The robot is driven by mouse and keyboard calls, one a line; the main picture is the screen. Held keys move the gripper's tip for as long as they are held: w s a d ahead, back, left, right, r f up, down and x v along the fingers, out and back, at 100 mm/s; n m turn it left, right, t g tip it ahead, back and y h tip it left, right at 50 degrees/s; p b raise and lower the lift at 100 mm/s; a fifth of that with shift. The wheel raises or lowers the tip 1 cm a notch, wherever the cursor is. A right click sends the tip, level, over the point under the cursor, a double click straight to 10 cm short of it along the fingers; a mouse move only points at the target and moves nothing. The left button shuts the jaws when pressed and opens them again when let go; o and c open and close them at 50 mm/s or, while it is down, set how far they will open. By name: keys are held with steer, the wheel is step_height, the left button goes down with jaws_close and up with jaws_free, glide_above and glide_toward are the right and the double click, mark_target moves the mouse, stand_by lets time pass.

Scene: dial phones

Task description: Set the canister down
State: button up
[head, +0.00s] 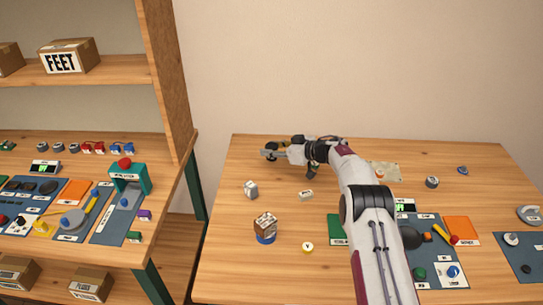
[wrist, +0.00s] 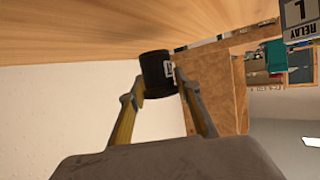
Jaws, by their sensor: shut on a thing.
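My gripper (wrist: 160,75) is shut on a black canister (wrist: 154,68) with a small white label, between its two fingertips in the wrist view. In the head view my gripper (head: 268,153) is at the far left of the table (head: 230,220), near the back edge. The canister shows there only as a small dark shape (head: 271,146) by the fingertips. I cannot tell whether its base touches the table.
Panels with knobs (head: 427,240) lie to the right. A wooden shelf (head: 180,110) stands at left.

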steer(key=shift+f, duration=1.55)
steer(key=shift+f, duration=0.1)
steer(key=o, duration=1.1)
steer(key=shift+s+d+r, duration=0.1)
steer(key=shift+d+r, duration=0.05)
steer(key=shift+r, duration=0.1)
steer(key=shift+d, duration=0.15)
steer(key=shift+v, duration=5.7)
